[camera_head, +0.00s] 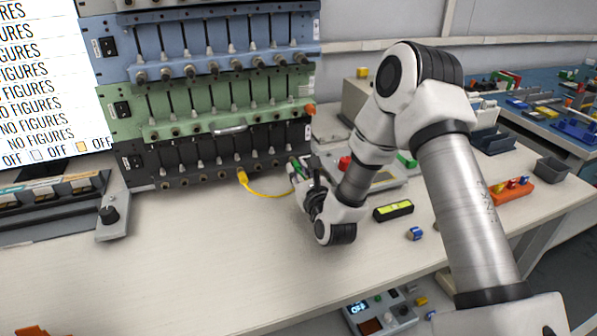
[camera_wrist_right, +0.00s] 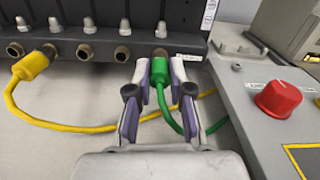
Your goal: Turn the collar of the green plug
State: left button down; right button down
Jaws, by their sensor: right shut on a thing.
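The green plug (camera_wrist_right: 160,72) is at the rightmost socket in the lower row of the black rack unit (camera_wrist_right: 110,15), with its green cable running down below it. In the right wrist view my right gripper (camera_wrist_right: 159,75) has its fingers on both sides of the green plug and is shut on it. In the head view the right gripper (camera_head: 303,172) is at the lower right corner of the black unit (camera_head: 215,155), and the plug is mostly hidden there. My left gripper is not in view.
A yellow plug (camera_wrist_right: 30,66) with a yellow cable sits in a socket further left; its cable passes behind my gripper. A grey box with a red knob (camera_wrist_right: 278,97) stands close on the right. A yellow-faced black level (camera_head: 393,211) and a blue part (camera_head: 415,233) lie on the table.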

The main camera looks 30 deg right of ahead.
jog(key=n+b, duration=0.1)
jog(key=n, duration=0.3)
jog(key=n+b, duration=0.1)
jog(key=n, duration=0.3)
jog(key=shift+n, duration=0.3)
jog(key=n, duration=0.4)
jog(key=shift+n, duration=0.3)
jog(key=n, duration=0.4)
jog(key=shift+n, duration=0.3)
jog(key=c, duration=1)
grip_release()
jog(key=shift+c, duration=0.2)
jog(key=shift+s, duration=0.1)
